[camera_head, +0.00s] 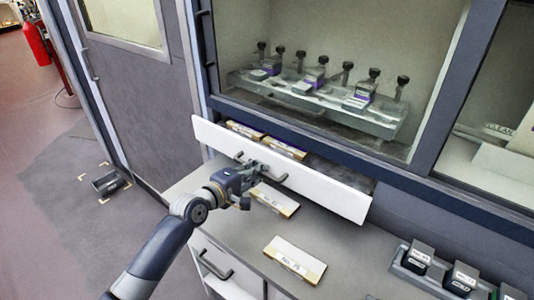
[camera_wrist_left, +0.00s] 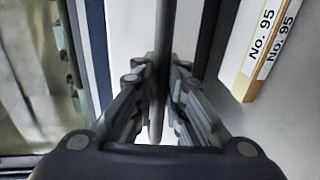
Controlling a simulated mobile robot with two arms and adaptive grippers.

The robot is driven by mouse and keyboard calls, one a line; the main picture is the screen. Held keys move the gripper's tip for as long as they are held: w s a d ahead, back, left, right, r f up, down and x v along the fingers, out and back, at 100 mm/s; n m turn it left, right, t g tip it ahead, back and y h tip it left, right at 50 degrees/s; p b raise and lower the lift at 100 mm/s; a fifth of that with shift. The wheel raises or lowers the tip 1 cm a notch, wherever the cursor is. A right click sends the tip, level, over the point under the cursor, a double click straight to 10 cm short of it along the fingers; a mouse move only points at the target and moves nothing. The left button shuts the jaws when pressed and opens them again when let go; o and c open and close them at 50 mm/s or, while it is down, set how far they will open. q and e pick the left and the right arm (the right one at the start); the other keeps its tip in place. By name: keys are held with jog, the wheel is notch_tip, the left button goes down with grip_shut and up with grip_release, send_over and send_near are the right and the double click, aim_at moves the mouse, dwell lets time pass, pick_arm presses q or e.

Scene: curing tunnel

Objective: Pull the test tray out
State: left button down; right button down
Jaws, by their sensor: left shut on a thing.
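The test tray shows in the head view as a long white front panel (camera_head: 325,193) at the cabinet's lower opening, standing out from the cabinet. Behind the panel, labelled blocks (camera_head: 284,148) lie in the tray. A dark bar handle (camera_head: 279,179) is on the panel's front. My left gripper (camera_head: 254,169) is at this handle, shut on it. In the wrist view the fingers (camera_wrist_left: 158,95) close from both sides on the dark handle bar (camera_wrist_left: 162,40). The gripper hides part of the handle. My right gripper is in neither view.
Labelled blocks (camera_head: 295,259) lie on the grey counter below the tray; one also shows in the wrist view (camera_wrist_left: 260,45). A rack of dark containers (camera_head: 418,256) stands at the right. A dark object (camera_head: 107,184) lies on the floor.

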pick_arm(q)
jog(key=f+p+v, duration=0.3)
jog(key=v, duration=1.2)
jog(key=shift+s+a, duration=0.15)
jog(key=shift+s, duration=0.05)
jog(key=shift+r, duration=0.1)
jog(key=c, duration=1.9)
grip_release()
jog(key=v, duration=1.2)
